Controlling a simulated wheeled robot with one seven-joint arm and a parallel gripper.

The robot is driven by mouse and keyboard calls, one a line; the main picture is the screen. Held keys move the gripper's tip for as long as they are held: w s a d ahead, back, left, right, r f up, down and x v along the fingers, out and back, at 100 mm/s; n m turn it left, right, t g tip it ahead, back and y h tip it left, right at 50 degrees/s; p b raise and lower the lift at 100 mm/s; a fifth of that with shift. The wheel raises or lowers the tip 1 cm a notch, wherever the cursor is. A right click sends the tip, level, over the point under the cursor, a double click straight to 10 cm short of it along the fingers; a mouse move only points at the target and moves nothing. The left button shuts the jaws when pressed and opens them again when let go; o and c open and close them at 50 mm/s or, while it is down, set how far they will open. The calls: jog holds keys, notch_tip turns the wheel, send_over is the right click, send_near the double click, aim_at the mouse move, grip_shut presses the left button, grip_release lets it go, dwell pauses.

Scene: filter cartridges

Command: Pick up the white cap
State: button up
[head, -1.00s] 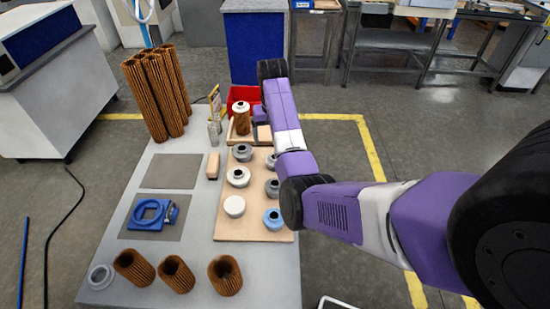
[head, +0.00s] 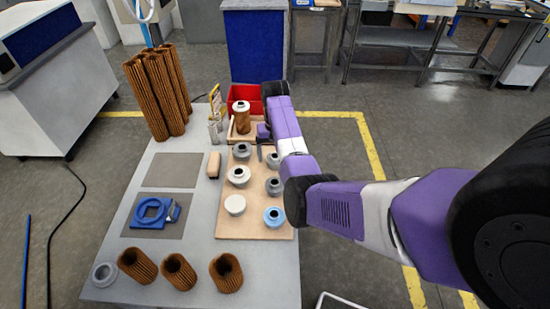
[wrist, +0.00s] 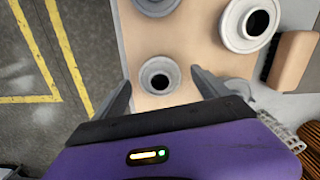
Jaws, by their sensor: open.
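Two caps on the wooden board (head: 255,228) look white: a cap with a dark hole (head: 239,174) and a plain disc-like cap (head: 235,204). I cannot tell which one is meant. A whitish cap also sits on the brown cartridge (head: 241,106) behind the board. My gripper (wrist: 162,79) is open and empty, pointing down over the far right part of the board. In the wrist view a small light grey cap with a dark hole (wrist: 159,76) shows between the fingertips. It seems to be the far right grey cap (head: 273,160) of the head view.
Other caps on the board are grey (head: 241,152), grey (head: 274,186) and blue (head: 274,216). A wooden-backed brush (head: 214,165) lies left of the board. A red bin (head: 246,94) stands behind. Several brown pleated filters stand along the front edge and back left.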

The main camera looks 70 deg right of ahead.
jog(key=c, duration=1.4)
jog(key=shift+r, duration=0.1)
jog(key=shift+c, duration=0.2)
